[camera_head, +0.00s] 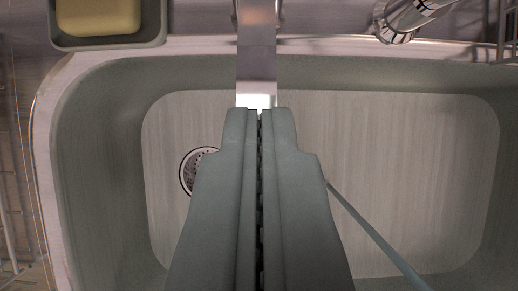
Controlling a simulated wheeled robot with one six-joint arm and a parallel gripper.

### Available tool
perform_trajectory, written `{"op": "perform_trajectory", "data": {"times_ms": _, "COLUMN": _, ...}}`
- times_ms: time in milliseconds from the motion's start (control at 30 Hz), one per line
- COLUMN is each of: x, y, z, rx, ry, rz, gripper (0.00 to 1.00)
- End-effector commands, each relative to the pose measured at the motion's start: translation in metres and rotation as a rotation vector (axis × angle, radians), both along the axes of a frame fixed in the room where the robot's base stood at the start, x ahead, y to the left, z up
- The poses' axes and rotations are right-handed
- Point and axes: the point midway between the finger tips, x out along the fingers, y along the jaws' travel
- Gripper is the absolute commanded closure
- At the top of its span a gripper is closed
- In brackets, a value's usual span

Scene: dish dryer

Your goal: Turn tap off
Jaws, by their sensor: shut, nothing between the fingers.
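My gripper (260,112) fills the lower middle of the view, its two grey fingers pressed together with nothing between them. It is over the sink basin. The tap's flat metal spout (257,65) runs down from the top edge and ends just beyond my fingertips. I cannot tell whether the fingertips touch it. A bright white patch shows at the spout's end; I cannot tell if it is water or a reflection. No tap handle can be clearly made out.
The sink (375,75) spreads below, with a round drain (186,172) partly hidden by my gripper. A yellow sponge (98,16) lies in a grey holder (108,43) at the top left. A shiny metal cylinder (408,18) stands at the top right. A thin blue-grey rod (375,233) slants at lower right.

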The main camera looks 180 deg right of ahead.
Motion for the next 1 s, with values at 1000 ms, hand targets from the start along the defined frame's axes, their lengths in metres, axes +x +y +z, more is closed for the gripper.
{"op": "perform_trajectory", "data": {"times_ms": 1000, "x": -0.015, "y": -0.001, "z": -0.032, "rx": -0.002, "ry": 0.004, "rz": -0.001, "gripper": 1.00}}
